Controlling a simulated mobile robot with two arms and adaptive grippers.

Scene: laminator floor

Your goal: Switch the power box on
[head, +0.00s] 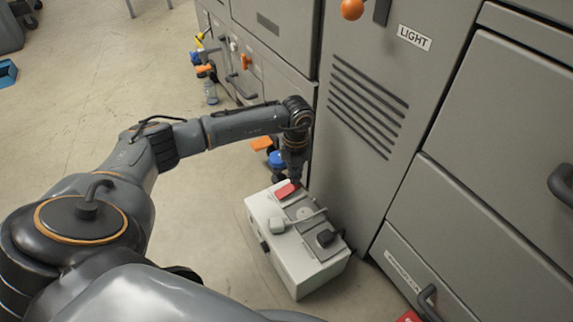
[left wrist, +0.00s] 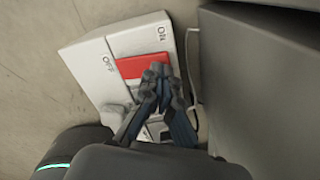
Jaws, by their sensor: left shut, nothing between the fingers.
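The power box (head: 312,262) is a pale grey box on the floor against the grey cabinet. A red switch (head: 285,190) sits at the far end of its top. In the left wrist view the red switch (left wrist: 130,68) lies beside dark print that looks like ON and OFF on the white box top (left wrist: 88,62). My left gripper (head: 294,178) points down at the switch and is shut and empty. Its fingertips (left wrist: 158,72) overlap the lower edge of the red switch; I cannot tell whether they touch it. My right gripper is not in view.
The grey cabinet (head: 395,70) with a LIGHT label stands close behind the box. A drawer handle (head: 427,302) sticks out at the lower right. Orange and blue items (head: 276,158) lie behind my left wrist. The floor (head: 60,120) at the left is mostly clear.

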